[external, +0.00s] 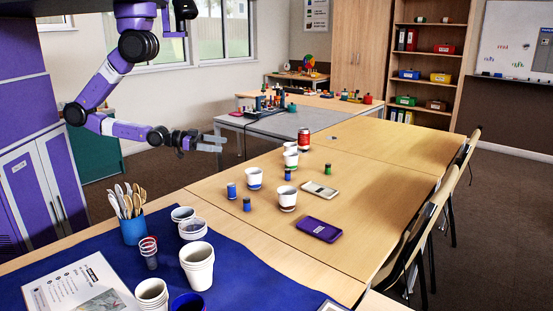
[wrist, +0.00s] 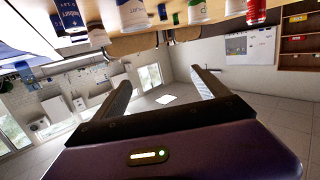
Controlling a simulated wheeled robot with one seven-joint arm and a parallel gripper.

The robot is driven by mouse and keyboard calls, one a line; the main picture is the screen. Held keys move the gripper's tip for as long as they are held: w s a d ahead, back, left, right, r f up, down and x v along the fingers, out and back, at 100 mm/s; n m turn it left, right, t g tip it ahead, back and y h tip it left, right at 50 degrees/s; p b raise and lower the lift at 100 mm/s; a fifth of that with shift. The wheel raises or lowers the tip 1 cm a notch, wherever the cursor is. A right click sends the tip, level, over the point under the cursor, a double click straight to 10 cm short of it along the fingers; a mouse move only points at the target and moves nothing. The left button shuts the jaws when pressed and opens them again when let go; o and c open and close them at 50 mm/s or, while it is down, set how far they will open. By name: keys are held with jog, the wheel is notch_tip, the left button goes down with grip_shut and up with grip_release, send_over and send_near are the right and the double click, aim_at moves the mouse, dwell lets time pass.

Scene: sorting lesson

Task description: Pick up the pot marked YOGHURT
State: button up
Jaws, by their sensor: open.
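In the external view several white pots stand on the wooden table: one with a blue band (external: 254,178), one with a brown band (external: 287,198) and one with a green band (external: 290,159). No lettering is legible on them there. The wrist view looks upside down; at its top edge a pot with a blue label (wrist: 69,16) shows part of a word, cut off by the frame.
A red can (external: 304,138), small blue jars (external: 231,191), a phone (external: 319,189) and a purple case (external: 319,229) share the table. Nearer are stacked white cups (external: 197,266) and a blue holder of cutlery (external: 133,230). Chairs (external: 428,225) line the right side.

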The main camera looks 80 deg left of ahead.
jog(key=m+g+p, duration=0.1)
jog(key=p, duration=0.1)
send_over(254, 179)
jog(key=s+a, duration=0.4)
notch_tip(254, 179, down, 5)
notch_tip(254, 179, down, 6)
jog(key=shift+r+g+h, duration=0.1)
jog(key=shift+g+h, duration=0.2)
jog(key=shift+g, duration=0.7)
jog(key=shift+p+x, duration=0.45)
jog(key=shift+x, duration=3.3)
jog(key=shift+c, duration=0.3)
jog(key=c, duration=1.3)
